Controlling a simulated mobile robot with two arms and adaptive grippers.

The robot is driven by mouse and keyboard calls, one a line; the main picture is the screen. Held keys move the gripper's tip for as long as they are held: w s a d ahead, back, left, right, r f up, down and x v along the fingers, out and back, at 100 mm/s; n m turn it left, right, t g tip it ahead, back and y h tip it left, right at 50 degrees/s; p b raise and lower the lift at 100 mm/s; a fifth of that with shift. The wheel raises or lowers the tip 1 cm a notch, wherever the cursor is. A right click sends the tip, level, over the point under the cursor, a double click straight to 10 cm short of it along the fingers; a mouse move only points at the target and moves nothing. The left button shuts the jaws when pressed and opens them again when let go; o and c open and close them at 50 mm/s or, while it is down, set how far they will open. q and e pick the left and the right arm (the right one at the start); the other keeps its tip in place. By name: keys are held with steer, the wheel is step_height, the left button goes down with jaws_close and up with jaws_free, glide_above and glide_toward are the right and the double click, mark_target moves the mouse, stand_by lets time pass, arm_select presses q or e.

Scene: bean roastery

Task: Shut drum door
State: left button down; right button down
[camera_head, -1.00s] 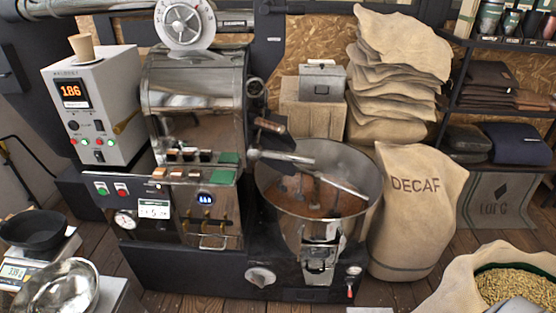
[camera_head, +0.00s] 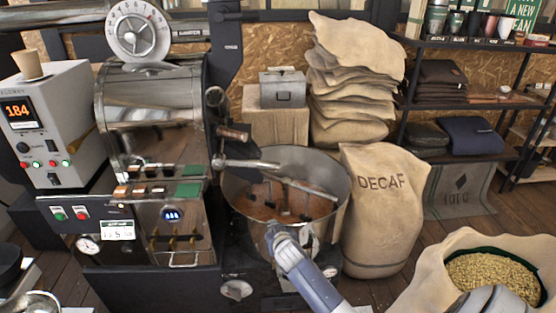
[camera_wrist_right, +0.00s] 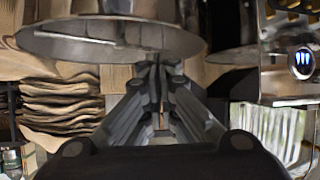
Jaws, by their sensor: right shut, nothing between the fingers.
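The roaster's shiny metal drum (camera_head: 150,108) stands left of centre in the head view. My right gripper (camera_head: 278,236) is shut and empty at the bin's front side, below and right of the handle. In the right wrist view its fingers (camera_wrist_right: 155,78) are together, below the bin's curved rim (camera_wrist_right: 60,46). My left gripper is out of view.
A control box (camera_head: 55,120) stands left of the drum. A DECAF sack (camera_head: 385,215) stands close to the bin's right side, with stacked sacks (camera_head: 350,85) behind. An open bean sack (camera_head: 440,270) is at lower right. Wooden floor shows between the two sacks.

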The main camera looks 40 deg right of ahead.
steer(key=w+d+r+m+t+h, duration=0.1)
steer(key=w+d+r, duration=0.1)
steer(key=r, duration=0.6)
steer(key=w+d+r+m+t+h, duration=0.1)
steer(key=d+r, duration=0.1)
steer(key=r, duration=0.5)
step_height(320, 180, up, 7)
steer(key=m+t+h+p, duration=0.1)
steer(key=m, duration=0.1)
glide_above(278, 165)
steer(key=w+d, duration=0.1)
steer(key=d, duration=0.1)
steer(key=shift+w+a, duration=0.15)
steer(key=shift+w, duration=0.05)
steer(key=shift+s+a+f+p, duration=0.2)
steer(key=shift+s+a+f, duration=0.05)
steer(key=shift+f, duration=0.35)
steer(key=shift+s+a+f+p, duration=0.2)
steer(key=shift+a+f, duration=0.05)
steer(key=shift+f, duration=0.35)
steer(key=shift+s+a+f, duration=0.25)
steer(key=shift+s+f, duration=0.05)
steer(key=shift+f, duration=0.2)
steer(key=shift+f, duration=0.1)
